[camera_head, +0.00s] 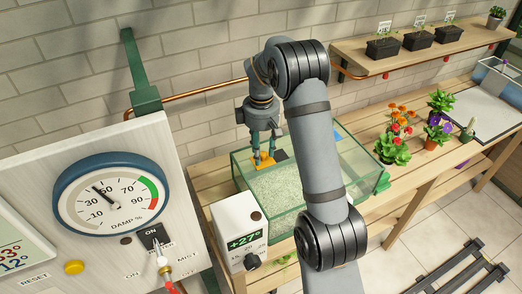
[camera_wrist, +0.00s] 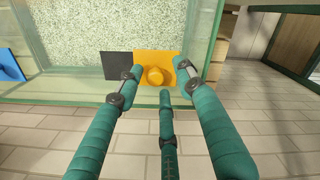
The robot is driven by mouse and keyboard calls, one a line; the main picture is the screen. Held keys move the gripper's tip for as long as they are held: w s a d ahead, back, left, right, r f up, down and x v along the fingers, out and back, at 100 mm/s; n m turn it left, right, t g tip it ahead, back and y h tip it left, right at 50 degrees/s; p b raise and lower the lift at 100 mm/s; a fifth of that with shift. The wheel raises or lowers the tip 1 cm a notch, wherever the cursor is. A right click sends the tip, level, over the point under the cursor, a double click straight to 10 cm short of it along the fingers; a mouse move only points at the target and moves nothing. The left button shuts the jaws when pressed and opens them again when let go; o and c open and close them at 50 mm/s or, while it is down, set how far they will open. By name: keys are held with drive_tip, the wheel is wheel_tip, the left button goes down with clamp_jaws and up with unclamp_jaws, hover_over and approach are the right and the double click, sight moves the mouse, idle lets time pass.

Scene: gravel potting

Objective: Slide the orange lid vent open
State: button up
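The orange lid vent (camera_wrist: 143,58) is a flat plate with a round raised knob (camera_wrist: 155,76). It lies at the edge of the glass tank's lid, and a dark square (camera_wrist: 117,66) sits directly left of it. I cannot tell whether that square is an opening or a plate. In the head view the orange vent (camera_head: 262,166) is partly hidden under my gripper (camera_head: 263,152). In the wrist view the teal fingers of my gripper (camera_wrist: 158,76) are spread around the knob, with visible gaps on both sides. Nothing is clearly gripped.
The glass tank (camera_head: 245,187) holds pale gravel. A blue piece with a knob (camera_wrist: 10,66) shows at the wrist view's left edge. A white +27° box (camera_head: 240,228) stands in front of the tank. Potted flowers (camera_head: 393,148) stand to its right. A damp gauge panel (camera_head: 112,200) fills the left.

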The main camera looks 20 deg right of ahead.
drive_tip(key=shift+d+r, duration=0.1)
wheel_tip(320, 180, up, 12)
idle(0.5)
